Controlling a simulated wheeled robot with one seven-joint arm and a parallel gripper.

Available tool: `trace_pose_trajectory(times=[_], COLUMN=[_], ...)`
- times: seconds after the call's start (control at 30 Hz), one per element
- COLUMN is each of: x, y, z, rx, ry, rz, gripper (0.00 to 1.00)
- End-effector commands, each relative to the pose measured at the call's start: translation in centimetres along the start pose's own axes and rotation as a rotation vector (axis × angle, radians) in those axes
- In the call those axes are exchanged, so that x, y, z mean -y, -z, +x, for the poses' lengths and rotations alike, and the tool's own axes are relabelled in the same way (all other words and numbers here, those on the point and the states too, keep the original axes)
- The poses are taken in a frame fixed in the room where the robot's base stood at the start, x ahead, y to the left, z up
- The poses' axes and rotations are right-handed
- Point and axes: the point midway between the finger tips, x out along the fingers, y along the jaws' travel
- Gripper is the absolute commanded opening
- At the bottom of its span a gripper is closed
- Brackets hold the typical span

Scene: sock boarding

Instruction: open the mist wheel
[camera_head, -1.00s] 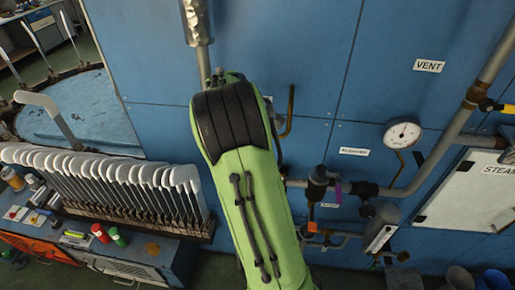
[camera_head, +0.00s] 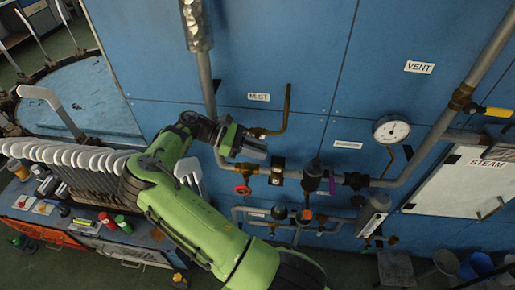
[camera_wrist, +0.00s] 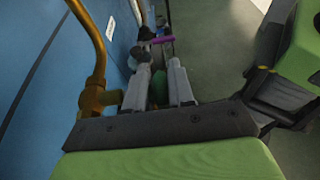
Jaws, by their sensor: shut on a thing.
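The white MIST label (camera_head: 259,97) is on the blue wall in the head view, left of an upright brass pipe (camera_head: 287,108). My gripper (camera_head: 262,150) is below the label, in front of the pipework. In the wrist view its two grey fingers (camera_wrist: 160,82) are shut on a dark green piece (camera_wrist: 158,88), mostly hidden between them. By its place under the label it appears to be the mist wheel; its full shape cannot be seen. A brass fitting (camera_wrist: 97,97) is just left of the fingers.
A red wheel (camera_head: 243,190) is on the pipework below my gripper. A gauge (camera_head: 392,130), a purple lever (camera_head: 332,186) and a yellow-handled valve (camera_head: 498,112) are to the right. White sock boards (camera_head: 75,155) stand at the left, close to my arm.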

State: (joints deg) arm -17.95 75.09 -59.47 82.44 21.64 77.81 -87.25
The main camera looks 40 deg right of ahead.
Motion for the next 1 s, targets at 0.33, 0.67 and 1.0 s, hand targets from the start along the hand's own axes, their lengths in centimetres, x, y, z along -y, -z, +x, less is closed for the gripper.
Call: trace_pose_trajectory(times=[0.33,0.67,1.0], x=[-0.01,0.02,0.03], y=[-0.05,-0.08,-0.06], z=[-0.10,-0.12,-0.07], rx=[0.247,0.347,0.359], ry=[-0.002,0.000,0.002], rz=[0.000,-0.001,-0.004], gripper=[0.00,0.00,0.00])
